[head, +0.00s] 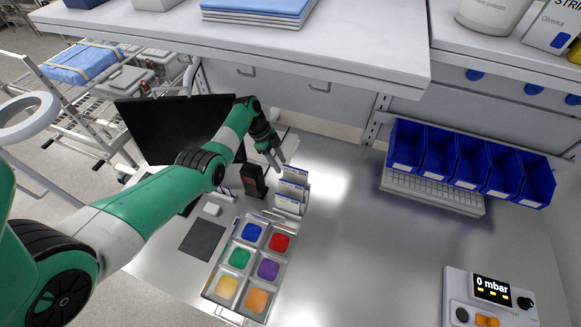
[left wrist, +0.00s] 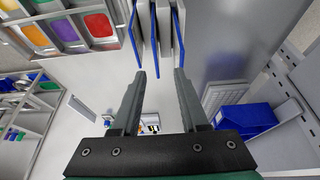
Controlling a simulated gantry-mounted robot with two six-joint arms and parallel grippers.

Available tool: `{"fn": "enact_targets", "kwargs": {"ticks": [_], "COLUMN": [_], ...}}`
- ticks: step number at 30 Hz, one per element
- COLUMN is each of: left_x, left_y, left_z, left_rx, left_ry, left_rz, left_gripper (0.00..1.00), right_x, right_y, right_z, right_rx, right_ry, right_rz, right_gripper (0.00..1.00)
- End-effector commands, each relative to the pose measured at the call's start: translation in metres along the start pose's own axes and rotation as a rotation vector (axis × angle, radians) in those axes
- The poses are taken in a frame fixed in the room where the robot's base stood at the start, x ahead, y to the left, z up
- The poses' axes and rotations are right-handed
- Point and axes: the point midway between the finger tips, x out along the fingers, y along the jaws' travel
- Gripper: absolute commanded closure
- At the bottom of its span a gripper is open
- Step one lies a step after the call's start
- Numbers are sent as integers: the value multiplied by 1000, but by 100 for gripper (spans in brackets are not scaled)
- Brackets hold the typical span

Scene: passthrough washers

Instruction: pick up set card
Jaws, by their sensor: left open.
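Several upright white set cards (head: 292,186) with blue strips stand in a row in a small holder on the steel bench, just behind the tray of coloured compartments. They also show at the top of the left wrist view (left wrist: 154,34), edge-on. My left gripper (head: 279,165) is just behind and above the row of cards. In the left wrist view its two fingers (left wrist: 159,74) are apart with nothing held, and the middle cards lie ahead of the gap between them. I cannot tell whether a finger touches a card. My right gripper is not in view.
A metal tray (head: 238,242) with several coloured compartments stands in front of the cards. A black device (head: 254,181) stands close to their left. Blue bins (head: 440,152) and a pressure controller (head: 489,299) are on the right. The bench between is clear. A shelf (head: 250,45) overhangs the back.

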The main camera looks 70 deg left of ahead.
Motion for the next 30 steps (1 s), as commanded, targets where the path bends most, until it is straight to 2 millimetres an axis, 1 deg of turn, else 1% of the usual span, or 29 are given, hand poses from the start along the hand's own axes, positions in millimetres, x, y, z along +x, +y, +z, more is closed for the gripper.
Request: {"fn": "enact_targets", "kwargs": {"ticks": [4, 9, 12, 19, 23, 26, 28, 30], "left_x": [14, 50, 64, 70, 93, 113, 119, 120], "left_y": [0, 0, -1, -1, 3, 3, 3, 3], "left_z": [1, 1, 1, -1, 0, 1, 0, -1], "left_rx": [3, 5, 5, 6, 7, 7, 7, 7], "left_ry": [1, 2, 2, 3, 3, 3, 3, 3], "left_rz": [1, 0, -3, -5, -3, -5, -5, -6], "left_gripper": [56, 56, 56, 56, 56, 56, 56, 56], "right_x": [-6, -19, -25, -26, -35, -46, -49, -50], "right_y": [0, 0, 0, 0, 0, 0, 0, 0], "right_z": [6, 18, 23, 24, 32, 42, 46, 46], "right_rx": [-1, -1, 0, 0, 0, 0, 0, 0], "right_ry": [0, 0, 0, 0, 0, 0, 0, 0], "right_rz": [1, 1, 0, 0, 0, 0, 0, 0], "right_gripper": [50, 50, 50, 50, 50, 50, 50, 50]}}
